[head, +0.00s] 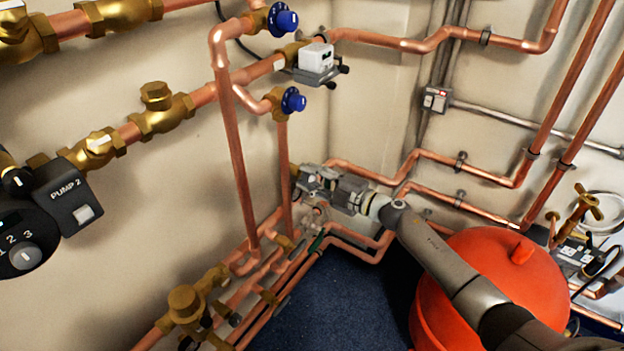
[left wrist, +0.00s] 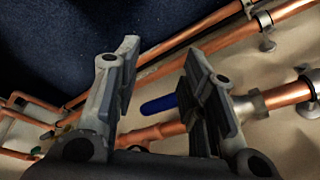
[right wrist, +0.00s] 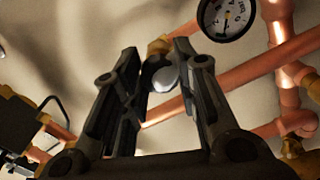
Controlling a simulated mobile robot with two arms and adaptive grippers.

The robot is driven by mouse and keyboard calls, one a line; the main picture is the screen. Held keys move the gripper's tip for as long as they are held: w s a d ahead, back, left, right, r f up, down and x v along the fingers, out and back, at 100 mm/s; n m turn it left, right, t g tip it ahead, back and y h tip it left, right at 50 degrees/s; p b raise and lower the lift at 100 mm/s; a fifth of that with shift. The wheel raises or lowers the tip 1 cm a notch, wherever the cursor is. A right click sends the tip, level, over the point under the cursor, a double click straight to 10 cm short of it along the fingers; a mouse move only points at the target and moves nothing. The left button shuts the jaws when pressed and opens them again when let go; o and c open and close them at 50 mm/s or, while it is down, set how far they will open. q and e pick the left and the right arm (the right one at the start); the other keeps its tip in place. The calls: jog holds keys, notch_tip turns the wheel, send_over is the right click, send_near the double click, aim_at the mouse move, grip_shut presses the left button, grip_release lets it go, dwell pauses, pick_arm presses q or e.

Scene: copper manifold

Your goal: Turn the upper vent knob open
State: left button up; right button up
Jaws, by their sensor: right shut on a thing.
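My right gripper (head: 304,180) is low in the back corner at the wall, in the middle of the head view. In the right wrist view, a round silver knob (right wrist: 160,73) on a brass fitting (right wrist: 160,46) sits between its fingertips, with a finger against each side. I take it for the vent knob; the head view hides it behind the gripper. My left gripper (left wrist: 150,80) is outside the head view. Its fingers stand apart in the left wrist view, with a blue lever (left wrist: 160,104) on a copper pipe visible beyond the gap.
Two blue knobs (head: 293,101) sit on the copper pipes above the right gripper. A red tank (head: 505,285) stands close under my right arm. A pressure gauge (right wrist: 227,17) is near the right fingers. Pump controls (head: 70,190) are at left. Blue floor (head: 340,305) is clear between pipes and tank.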

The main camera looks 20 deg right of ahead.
jog(key=n+b, duration=0.2)
jog(key=n, duration=0.5)
jog(key=shift+f+b, duration=0.2)
jog(key=shift+b, duration=0.2)
jog(key=shift+c, duration=0.2)
jog(key=shift+o, duration=0.2)
jog(key=shift+n, duration=0.7)
jog(key=n+b, duration=0.2)
jog(key=n, duration=0.1)
jog(key=shift+c, duration=0.2)
pick_arm(q)
notch_tip(320, 180, up, 9)
jog(key=w+t, duration=0.2)
jog(key=shift+d+t, duration=0.3)
jog(key=shift+d, duration=0.05)
pick_arm(e)
jog(key=shift+o, duration=0.2)
jog(key=shift+r+n, duration=0.1)
jog(key=shift+n, duration=0.6)
pick_arm(q)
jog(key=shift+w, duration=0.1)
pick_arm(e)
jog(key=shift+c, duration=0.2)
jog(key=o, duration=1.1)
jog(key=shift+c, duration=0.2)
pick_arm(q)
jog(key=shift+f, duration=0.1)
pick_arm(e)
jog(key=shift+s+d, duration=0.1)
